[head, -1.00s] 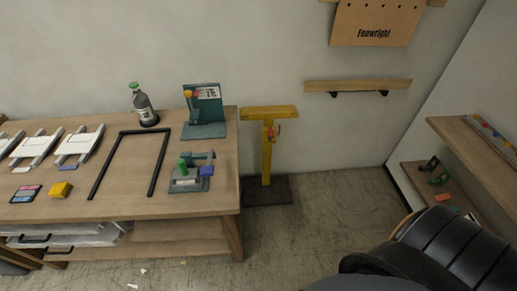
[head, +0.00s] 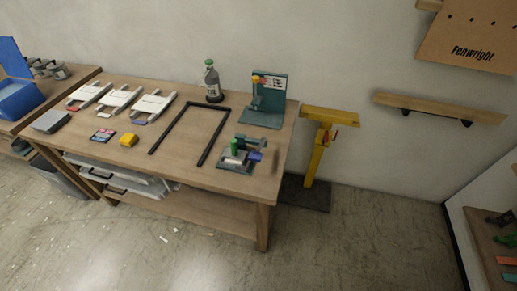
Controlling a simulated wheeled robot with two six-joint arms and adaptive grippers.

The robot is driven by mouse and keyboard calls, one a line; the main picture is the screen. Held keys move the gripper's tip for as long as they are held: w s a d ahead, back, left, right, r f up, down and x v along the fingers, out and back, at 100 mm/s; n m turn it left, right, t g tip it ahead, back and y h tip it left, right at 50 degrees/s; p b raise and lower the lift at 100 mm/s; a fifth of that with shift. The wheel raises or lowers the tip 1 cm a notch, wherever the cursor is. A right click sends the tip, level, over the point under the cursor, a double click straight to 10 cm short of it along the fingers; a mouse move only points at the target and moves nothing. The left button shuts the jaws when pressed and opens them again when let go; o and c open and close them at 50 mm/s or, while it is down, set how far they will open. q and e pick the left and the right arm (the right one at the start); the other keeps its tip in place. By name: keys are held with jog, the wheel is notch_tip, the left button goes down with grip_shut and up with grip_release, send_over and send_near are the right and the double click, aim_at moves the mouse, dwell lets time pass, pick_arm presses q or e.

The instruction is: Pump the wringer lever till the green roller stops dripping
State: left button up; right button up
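A small device with a grey base, a green upright part (head: 234,147), a teal arm and a blue block (head: 255,156) stands at the front right of the wooden table. Behind it stands a teal stand (head: 270,107) with an upright back panel, a white label and a lever-like post topped by a red and yellow knob (head: 257,79). I cannot tell which of the two is the wringer. No dripping can be made out at this size. Neither of my grippers shows in the head view.
A blue bin (head: 16,98) is at far left. Floor in front is mostly clear.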

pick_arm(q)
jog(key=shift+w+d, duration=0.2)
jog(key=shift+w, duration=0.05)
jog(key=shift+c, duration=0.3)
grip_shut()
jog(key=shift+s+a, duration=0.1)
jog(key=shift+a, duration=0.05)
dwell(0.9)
